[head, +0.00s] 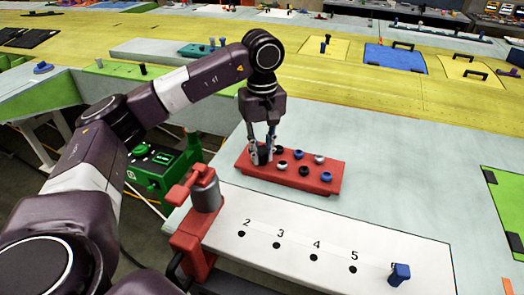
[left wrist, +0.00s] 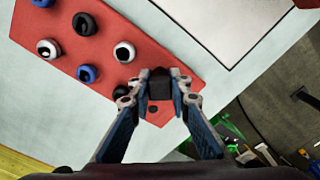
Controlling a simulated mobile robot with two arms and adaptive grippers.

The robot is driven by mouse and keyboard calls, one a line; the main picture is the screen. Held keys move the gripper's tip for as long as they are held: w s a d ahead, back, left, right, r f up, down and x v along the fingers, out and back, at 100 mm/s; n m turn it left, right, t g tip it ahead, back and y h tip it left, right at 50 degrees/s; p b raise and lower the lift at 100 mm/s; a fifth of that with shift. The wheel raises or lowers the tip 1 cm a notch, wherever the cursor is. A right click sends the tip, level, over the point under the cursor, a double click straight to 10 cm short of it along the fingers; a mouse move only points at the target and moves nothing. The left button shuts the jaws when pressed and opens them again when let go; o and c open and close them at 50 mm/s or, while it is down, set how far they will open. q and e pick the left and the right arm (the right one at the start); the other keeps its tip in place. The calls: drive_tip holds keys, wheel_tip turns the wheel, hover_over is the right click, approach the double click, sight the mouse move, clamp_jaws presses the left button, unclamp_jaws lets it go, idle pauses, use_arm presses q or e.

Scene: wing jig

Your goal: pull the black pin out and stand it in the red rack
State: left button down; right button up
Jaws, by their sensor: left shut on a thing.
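My left gripper (head: 262,155) points down over the rack's left end. In the left wrist view its fingertips are closed on the dark, square-looking top of the black pin (left wrist: 158,86). The pin's lower part is hidden, so I cannot tell whether it touches the rack. A small dark hole (left wrist: 153,109) shows beside it on the rack. My right gripper is out of view.
A white panel (head: 330,225) with numbered holes lies in front of the rack; a blue pin (head: 400,273) stands at its right end. A red clamp with a grey cylinder (head: 205,190) stands at the panel's left corner. The table right of the rack is clear.

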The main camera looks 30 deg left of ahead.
use_arm(q)
drive_tip(key=c, duration=1.7)
unclamp_jaws()
drive_tip(key=shift+r, duration=0.15)
wheel_tip(320, 180, up, 12)
drive_tip(key=shift+f, duration=0.15)
wheel_tip(320, 180, up, 7)
drive_tip(key=p, duration=0.7)
